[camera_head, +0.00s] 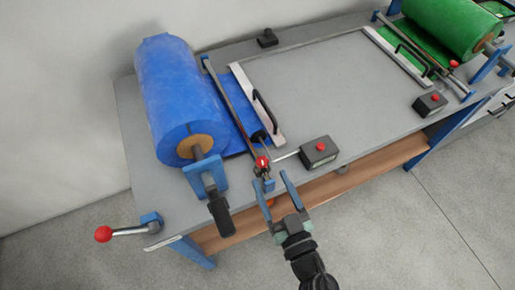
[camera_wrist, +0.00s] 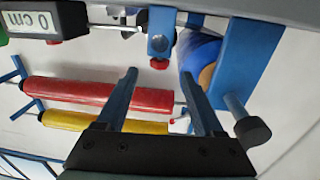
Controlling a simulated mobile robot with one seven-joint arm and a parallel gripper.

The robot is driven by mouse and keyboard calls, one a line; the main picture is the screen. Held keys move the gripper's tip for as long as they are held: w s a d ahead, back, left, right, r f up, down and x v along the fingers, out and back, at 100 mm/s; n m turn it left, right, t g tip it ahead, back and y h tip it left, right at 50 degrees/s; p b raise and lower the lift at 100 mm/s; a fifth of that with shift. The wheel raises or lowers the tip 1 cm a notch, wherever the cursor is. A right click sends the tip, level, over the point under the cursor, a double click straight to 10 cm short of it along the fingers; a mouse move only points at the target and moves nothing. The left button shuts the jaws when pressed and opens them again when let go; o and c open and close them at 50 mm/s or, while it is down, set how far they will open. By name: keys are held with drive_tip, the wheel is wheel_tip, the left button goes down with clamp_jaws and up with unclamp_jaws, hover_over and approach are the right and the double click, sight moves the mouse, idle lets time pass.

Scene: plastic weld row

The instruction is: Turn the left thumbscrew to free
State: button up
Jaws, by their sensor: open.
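The left thumbscrew (camera_head: 262,162) is a small red-topped knob on a blue bracket at the table's front edge, by the near end of the bar beside the blue roll. In the wrist view, the red thumbscrew (camera_wrist: 159,64) sits at the edge of its blue bracket (camera_wrist: 160,34), lined up between my fingertips. My gripper (camera_head: 270,180) is open and empty, with its blue fingers pointing at the bracket from the front. It also shows in the wrist view (camera_wrist: 159,72). I cannot tell how far the fingertips are from the knob, but nothing is gripped.
A grey box with a red button (camera_head: 320,150) stands just right of the thumbscrew. The blue roll (camera_head: 180,95) and its black handle (camera_head: 221,213) are to the left. A red-ball lever (camera_head: 104,234) is farther left. A second red knob (camera_head: 454,64) is by the green roll.

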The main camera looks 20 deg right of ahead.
sight(260, 156)
drive_tip(key=w+b, duration=0.1)
drive_tip(key=w, duration=0.8)
drive_tip(key=shift+w+d, duration=0.15)
drive_tip(key=shift+w, duration=0.25)
drive_tip(key=shift+c, duration=0.2)
clamp_jaws()
